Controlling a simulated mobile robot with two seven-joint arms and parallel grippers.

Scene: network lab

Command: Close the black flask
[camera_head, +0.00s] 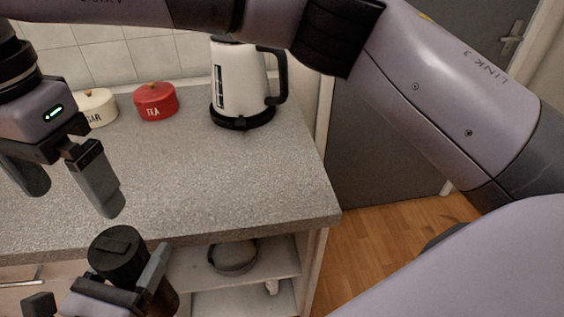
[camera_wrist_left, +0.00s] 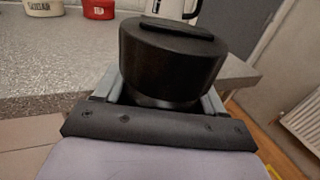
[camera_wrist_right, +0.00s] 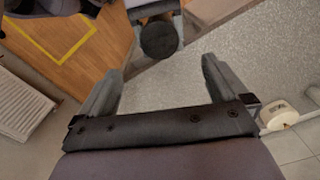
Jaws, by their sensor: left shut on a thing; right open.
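The black flask (camera_head: 117,254) is upright in front of the counter edge, with a black lid that has a raised bar across its top. My left gripper (camera_head: 100,286) is shut around its body. In the left wrist view the wide lid (camera_wrist_left: 172,55) sits over a narrower neck; I cannot tell how tightly it is seated. My right gripper (camera_head: 68,196) is open and empty, above and to the left of the flask. In the right wrist view the flask's round top (camera_wrist_right: 159,39) lies beyond the open fingers.
A grey speckled counter (camera_head: 200,180) lies behind the flask, mostly bare. At its back stand a white kettle (camera_head: 240,85), a red tea tin (camera_head: 155,101) and a white sugar tin (camera_head: 99,108). Below is an open shelf (camera_head: 195,276) holding a pot. A grey door (camera_head: 375,150) is at right.

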